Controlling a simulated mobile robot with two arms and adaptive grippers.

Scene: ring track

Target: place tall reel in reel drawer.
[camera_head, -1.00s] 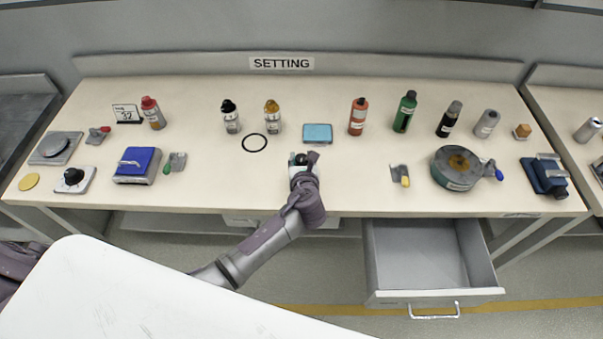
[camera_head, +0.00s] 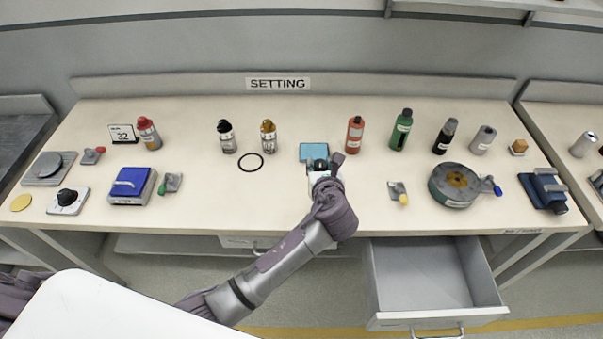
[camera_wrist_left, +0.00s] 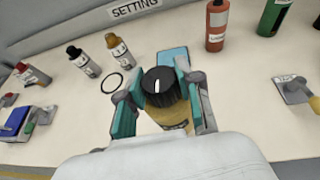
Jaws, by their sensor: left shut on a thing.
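My left gripper (camera_head: 322,168) is shut on a piece with a black ridged top (camera_wrist_left: 160,86) and a yellowish body (camera_wrist_left: 172,116). Its fingers stand on both sides of the piece in the left wrist view. The lower part of the piece is hidden, and I cannot tell for sure that it is the tall reel. The gripper is over the bench, just in front of the blue pad (camera_head: 313,151). The drawer (camera_head: 440,318) under the bench at the right is pulled open and looks empty. My right gripper is not in view.
A round grey drum (camera_head: 455,186) and a small yellow-tipped lever (camera_head: 398,193) stand at the bench's right front. Bottles, including a red one (camera_head: 355,134) and a green one (camera_head: 401,130), stand behind. A black ring (camera_head: 249,162) lies left of the gripper.

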